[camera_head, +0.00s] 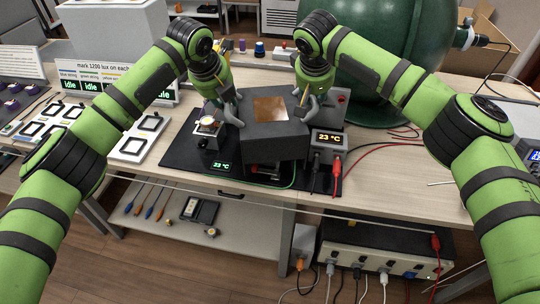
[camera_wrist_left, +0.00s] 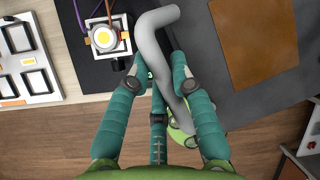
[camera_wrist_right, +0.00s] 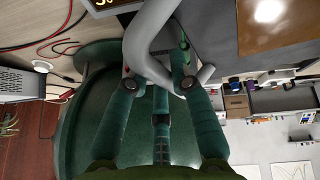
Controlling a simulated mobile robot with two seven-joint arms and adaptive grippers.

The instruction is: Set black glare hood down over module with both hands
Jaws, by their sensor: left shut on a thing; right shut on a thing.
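The black glare hood (camera_head: 287,141) is a dark grey box with a brown square panel on its top and a grey bent handle on each side. My left gripper (camera_head: 230,104) is shut on the left handle, which also shows between its fingers in the left wrist view (camera_wrist_left: 160,48). My right gripper (camera_head: 306,101) is shut on the right handle, seen in the right wrist view (camera_wrist_right: 150,45). The hood appears to be held above the black mat (camera_head: 186,150). A lit LED module (camera_head: 208,126) stands left of the hood, apart from it. What lies under the hood is mostly hidden.
A temperature display box (camera_head: 328,141) with red and black leads stands close to the hood's right. A second display (camera_head: 222,165) lies at the front left. A large green sphere (camera_head: 385,75) stands behind right. White-framed panels (camera_head: 140,137) lie to the left.

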